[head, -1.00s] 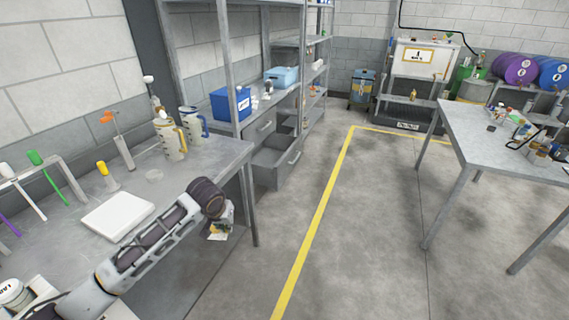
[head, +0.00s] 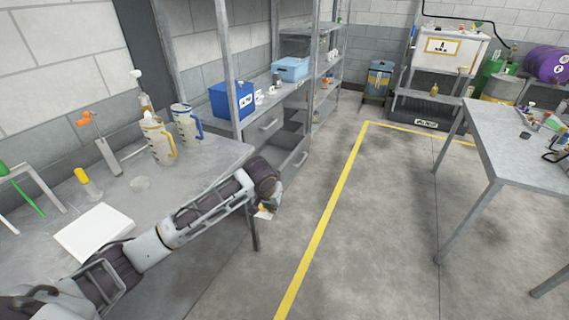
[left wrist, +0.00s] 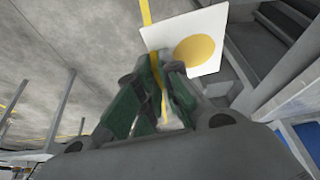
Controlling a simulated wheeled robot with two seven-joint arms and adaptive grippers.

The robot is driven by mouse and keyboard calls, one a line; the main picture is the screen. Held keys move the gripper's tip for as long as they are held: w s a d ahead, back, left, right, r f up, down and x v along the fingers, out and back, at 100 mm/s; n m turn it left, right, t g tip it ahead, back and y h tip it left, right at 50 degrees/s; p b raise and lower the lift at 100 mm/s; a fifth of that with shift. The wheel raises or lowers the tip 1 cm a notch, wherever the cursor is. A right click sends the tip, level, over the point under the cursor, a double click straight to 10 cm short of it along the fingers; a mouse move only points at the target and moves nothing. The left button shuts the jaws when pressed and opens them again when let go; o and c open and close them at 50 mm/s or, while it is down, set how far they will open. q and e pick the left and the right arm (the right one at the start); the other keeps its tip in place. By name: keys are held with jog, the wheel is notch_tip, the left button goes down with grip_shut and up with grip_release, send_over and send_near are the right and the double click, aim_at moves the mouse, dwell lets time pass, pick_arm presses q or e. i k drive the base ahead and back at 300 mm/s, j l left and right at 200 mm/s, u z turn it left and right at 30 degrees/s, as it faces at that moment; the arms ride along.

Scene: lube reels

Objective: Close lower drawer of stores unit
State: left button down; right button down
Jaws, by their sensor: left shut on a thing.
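The stores unit (head: 238,75) is a grey metal rack with drawers, beyond the workbench in the head view. Its lower drawer (head: 299,160) is pulled out, with its handle on the front and its dark inside partly in sight. The upper drawer (head: 268,124) looks shut. My left gripper (left wrist: 163,78) is shut on a white card-like thing with a yellow disc (left wrist: 208,30), which also shows low beside the bench end in the head view (head: 264,214). My left forearm reaches across the bench, and the gripper is in front of the drawer, apart from it. My right gripper is out of view.
The workbench (head: 150,215) holds jugs (head: 158,140), a white slab (head: 94,232) and small tools. A blue bin (head: 228,102) sits on the unit's shelf. The floor right of the yellow line (head: 335,205) is clear up to another table (head: 515,150).

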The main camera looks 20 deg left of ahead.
aim_at(279, 166)
jog(key=i+z, duration=0.3)
jog(key=i, duration=1.9)
jog(key=i+l+u, duration=0.1)
jog(key=i+u, duration=0.15)
jog(key=i, duration=0.3)
jog(key=i+u, duration=0.15)
jog(key=u, duration=0.25)
jog(key=i+l+u, duration=0.15)
jog(key=u, duration=0.25)
jog(key=i+l+u, duration=0.15)
jog(key=u, duration=0.25)
jog(key=i+l+u, duration=0.1)
jog(key=u, duration=0.3)
jog(key=i+l, duration=0.05)
jog(key=i, duration=0.05)
